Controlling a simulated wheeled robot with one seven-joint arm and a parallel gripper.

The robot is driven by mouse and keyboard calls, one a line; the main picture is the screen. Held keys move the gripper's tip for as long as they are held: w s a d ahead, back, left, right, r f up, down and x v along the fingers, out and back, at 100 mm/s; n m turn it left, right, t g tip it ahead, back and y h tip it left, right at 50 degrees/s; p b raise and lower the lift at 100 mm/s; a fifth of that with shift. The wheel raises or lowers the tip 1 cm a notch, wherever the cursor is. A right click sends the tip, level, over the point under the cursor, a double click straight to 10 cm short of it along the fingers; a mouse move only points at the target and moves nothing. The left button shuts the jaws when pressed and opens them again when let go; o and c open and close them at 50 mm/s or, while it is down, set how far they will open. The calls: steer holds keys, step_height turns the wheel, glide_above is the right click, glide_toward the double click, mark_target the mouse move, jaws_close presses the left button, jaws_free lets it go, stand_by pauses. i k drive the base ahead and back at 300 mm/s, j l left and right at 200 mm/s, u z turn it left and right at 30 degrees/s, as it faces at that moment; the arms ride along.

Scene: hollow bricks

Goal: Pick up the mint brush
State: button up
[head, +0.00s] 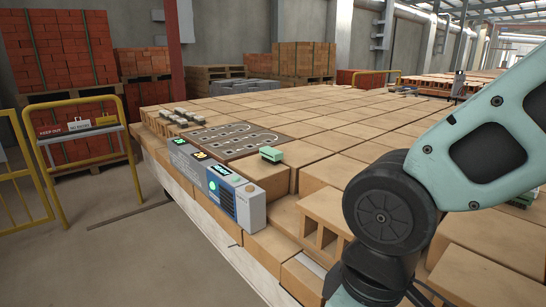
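A small mint-coloured block with a dark underside, which looks like the mint brush (271,154), lies on top of the tan bricks near the middle of the head view. It sits just right of a flat brown board with oval slots (230,140) and behind the grey device. My arm enters from the right and bends down past the bottom edge. My gripper is out of the picture, so its fingers and whether it holds anything are hidden.
A grey device with lit displays (215,182) stands at the stack's near left edge. Hollow bricks (325,222) sit at the front, with uneven heights. Small grey pieces (180,117) lie at the far left. A yellow barrier (62,160) stands on the floor left.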

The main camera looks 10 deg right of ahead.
mark_target(271, 155)
steer(key=i+j+z, duration=0.15)
steer(key=i+j, duration=0.6)
steer(key=i+j+z, duration=0.1)
steer(key=i+j, duration=0.75)
steer(key=i+j+z, duration=0.15)
steer(key=i+j, duration=0.7)
